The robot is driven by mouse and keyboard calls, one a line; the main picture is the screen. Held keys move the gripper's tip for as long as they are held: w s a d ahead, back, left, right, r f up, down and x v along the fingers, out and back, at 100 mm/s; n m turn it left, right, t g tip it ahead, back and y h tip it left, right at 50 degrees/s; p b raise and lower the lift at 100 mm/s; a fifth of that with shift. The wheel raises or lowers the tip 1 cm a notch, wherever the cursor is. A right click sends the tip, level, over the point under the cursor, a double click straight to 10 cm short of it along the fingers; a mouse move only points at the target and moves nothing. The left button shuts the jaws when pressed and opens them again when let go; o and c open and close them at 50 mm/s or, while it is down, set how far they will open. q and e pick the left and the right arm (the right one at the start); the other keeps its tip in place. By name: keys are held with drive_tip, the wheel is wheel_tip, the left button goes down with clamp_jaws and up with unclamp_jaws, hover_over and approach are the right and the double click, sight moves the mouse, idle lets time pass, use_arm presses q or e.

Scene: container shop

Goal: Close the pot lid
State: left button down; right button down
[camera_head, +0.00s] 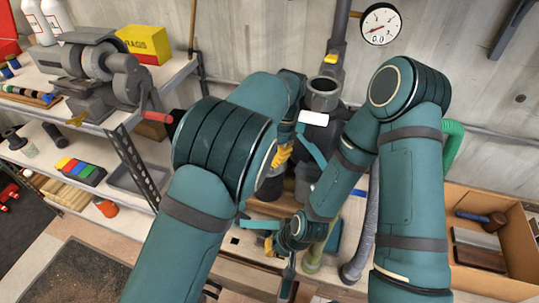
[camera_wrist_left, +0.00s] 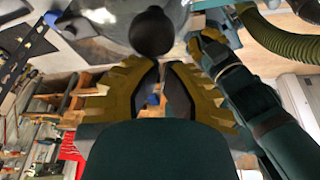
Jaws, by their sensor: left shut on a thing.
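My left gripper shows in the wrist view (camera_wrist_left: 162,66), its two yellow fingers drawn close together. A dark round knob (camera_wrist_left: 151,32) is right at their tips, with a greyish rounded surface (camera_wrist_left: 108,14) behind it, likely the lid. In the head view my left gripper (camera_head: 282,155) is partly hidden behind my left arm, above dark rounded vessels. I cannot tell there which of them is the pot, or whether the lid touches it. My right gripper (camera_head: 268,243) is small and low in the middle of the head view; its fingers are unclear.
A grey hose (camera_head: 368,235) and a green hose (camera_head: 453,140) run beside my right arm. A cardboard box (camera_head: 515,235) with tools stands at the right. A shelf unit (camera_head: 130,160) with a bench grinder (camera_head: 105,75) and yellow rags box (camera_head: 143,44) is at the left.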

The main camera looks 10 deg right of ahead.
use_arm(q)
drive_tip(key=shift+w+r, duration=0.1)
idle(0.6)
drive_tip(key=shift+w+d+r, duration=0.1)
drive_tip(key=shift+d+r, duration=0.05)
drive_tip(key=shift+r, duration=0.15)
drive_tip(key=v, duration=1.1)
